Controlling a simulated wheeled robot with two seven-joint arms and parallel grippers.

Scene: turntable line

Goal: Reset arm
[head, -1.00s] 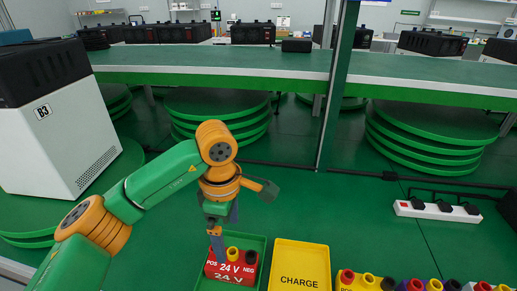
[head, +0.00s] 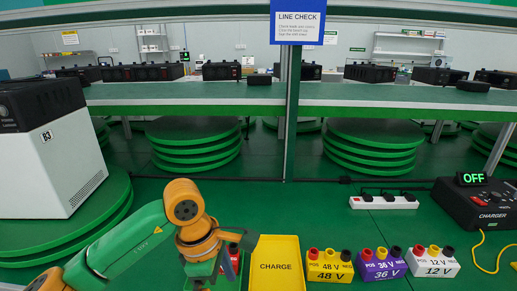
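My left arm comes in from the lower left, with its green link and orange joints. My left gripper (head: 204,277) points down at the bottom edge of the head view, over the left side of a green tray. Its fingertips are cut off or hidden, so I cannot tell whether it is open or shut. A red battery block (head: 233,260) sits in the green tray (head: 248,243), partly behind my wrist. I cannot tell whether the gripper touches it. My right gripper is not in view.
A yellow CHARGE tray (head: 277,243) stands right of the green tray. A black charger (head: 478,207) reads OFF. A power strip (head: 384,202) lies behind. A white machine (head: 50,160) stands left.

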